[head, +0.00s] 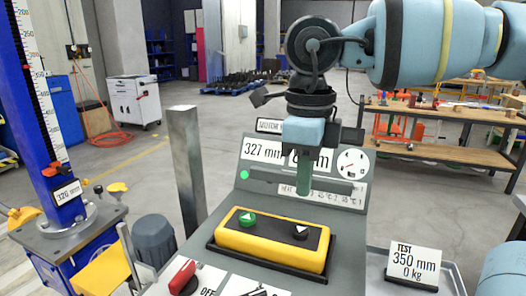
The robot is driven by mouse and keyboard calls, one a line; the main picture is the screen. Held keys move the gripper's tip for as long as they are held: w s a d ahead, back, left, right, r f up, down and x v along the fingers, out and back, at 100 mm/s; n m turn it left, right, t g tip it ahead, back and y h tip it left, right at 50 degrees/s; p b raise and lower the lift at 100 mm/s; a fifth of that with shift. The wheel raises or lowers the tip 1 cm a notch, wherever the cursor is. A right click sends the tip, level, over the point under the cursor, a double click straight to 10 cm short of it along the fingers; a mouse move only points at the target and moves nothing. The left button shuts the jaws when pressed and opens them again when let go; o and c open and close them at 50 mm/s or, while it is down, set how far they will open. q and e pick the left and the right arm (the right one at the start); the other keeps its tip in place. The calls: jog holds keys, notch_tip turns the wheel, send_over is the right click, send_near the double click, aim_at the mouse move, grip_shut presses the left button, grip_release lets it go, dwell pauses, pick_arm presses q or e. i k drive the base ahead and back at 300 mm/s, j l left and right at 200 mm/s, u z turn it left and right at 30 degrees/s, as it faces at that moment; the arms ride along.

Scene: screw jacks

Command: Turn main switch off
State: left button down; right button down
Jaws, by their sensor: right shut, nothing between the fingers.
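The main switch (183,277) is a red handle at the bottom left of the grey control console. It is tilted, with its upper end toward the right. An "OFF" label (208,291) is partly visible just right of it, cut by the frame's bottom edge. My right gripper (304,190) points down in front of the console's display panel, above the yellow button box and well up and right of the switch. Its fingers are shut and empty. My left gripper is out of view.
The yellow box (270,243) carries a green button and a black button. A metal post (187,165) stands left of the console. A blue screw jack (45,120) with a scale is at far left. A test weight sign (414,266) sits in a tray at right.

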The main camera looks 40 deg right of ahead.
aim_at(185, 282)
jog(key=k+l, duration=0.1)
jog(key=l, duration=0.35)
jog(key=k+l, duration=0.1)
jog(key=l, duration=0.4)
jog(key=k+l, duration=0.1)
jog(key=l, duration=0.35)
